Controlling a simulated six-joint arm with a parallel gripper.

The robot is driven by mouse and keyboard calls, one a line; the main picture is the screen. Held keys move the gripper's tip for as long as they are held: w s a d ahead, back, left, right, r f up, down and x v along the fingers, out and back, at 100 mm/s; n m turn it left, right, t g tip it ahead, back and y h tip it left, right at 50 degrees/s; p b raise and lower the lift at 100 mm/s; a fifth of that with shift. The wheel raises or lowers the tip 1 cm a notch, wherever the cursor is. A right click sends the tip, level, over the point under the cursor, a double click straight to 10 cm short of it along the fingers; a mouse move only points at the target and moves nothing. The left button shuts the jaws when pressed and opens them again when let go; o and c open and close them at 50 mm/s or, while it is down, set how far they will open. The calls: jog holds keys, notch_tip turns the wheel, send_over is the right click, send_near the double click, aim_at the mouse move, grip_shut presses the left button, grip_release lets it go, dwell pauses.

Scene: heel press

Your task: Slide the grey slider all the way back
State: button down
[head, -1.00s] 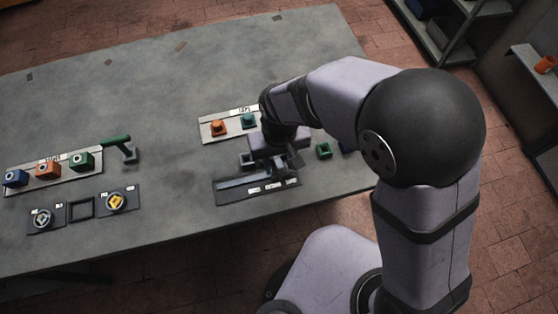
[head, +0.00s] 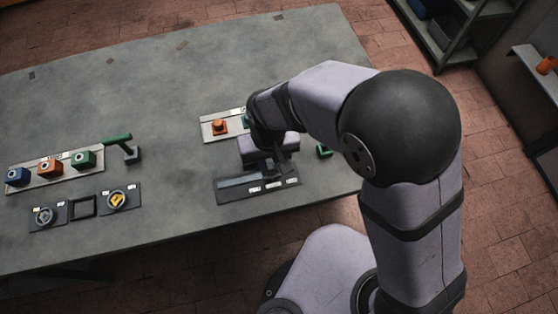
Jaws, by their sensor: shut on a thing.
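The slider's dark track panel (head: 238,192), with a few white labels along its front edge, lies near the front edge of the table. My gripper (head: 272,175) is over the panel's middle to right part, with its fingers down at the slot. It is shut on the small grey slider, which is mostly hidden behind the fingers and gripper body.
Behind the panel is a plate with an orange button (head: 219,127) and a mostly hidden teal one. A green block (head: 324,151) sits just right of my gripper. To the left are a green-handled lever (head: 118,139), several coloured blocks and two dials. The table (head: 170,90) between is clear.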

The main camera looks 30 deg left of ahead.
jog(key=s+a+p, duration=0.1)
jog(key=s+a, duration=0.8)
jog(key=shift+a+r, duration=0.1)
jog(key=shift+a, duration=0.05)
jog(key=shift+s, duration=0.1)
jog(key=c, duration=1.6)
grip_release()
jog(key=shift+s+a, duration=0.1)
jog(key=shift+c, duration=0.2)
jog(key=shift+r, duration=0.1)
notch_tip(320, 180, up, 7)
jog(key=b, duration=0.1)
